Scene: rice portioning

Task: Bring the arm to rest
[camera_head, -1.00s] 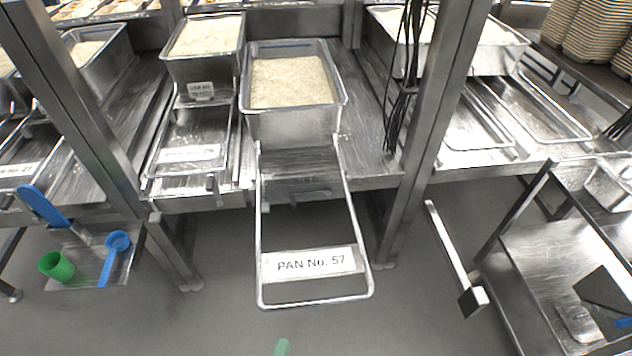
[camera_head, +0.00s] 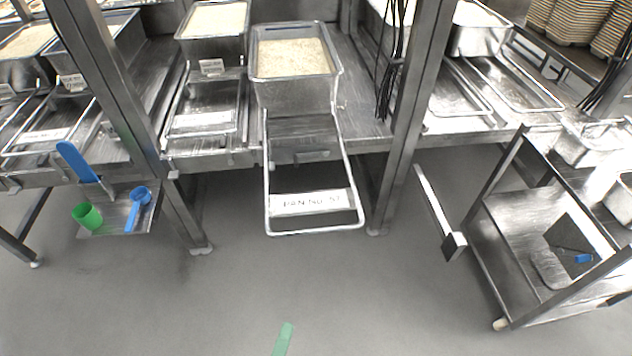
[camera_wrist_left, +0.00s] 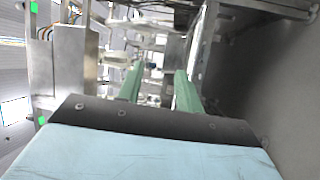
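My left gripper (camera_head: 283,340) shows only as a green fingertip at the bottom edge of the head view, over bare floor and well short of the racks. In the left wrist view its two green fingers (camera_wrist_left: 160,70) stand apart with nothing between them. The rest of the left arm is out of the head view. My right gripper is in neither view. The rice pan (camera_head: 292,58) stands on the rack, with its wire frame and label, apparently "PAN No. 57" (camera_head: 311,202), sticking out in front.
A small shelf at left holds a green cup (camera_head: 87,216), a blue scoop (camera_head: 140,195) and a blue-handled tool (camera_head: 77,162). A steel cart (camera_head: 482,240) stands at right. A metal bar (camera_head: 434,205) juts out near it. The floor (camera_head: 330,290) in front is clear.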

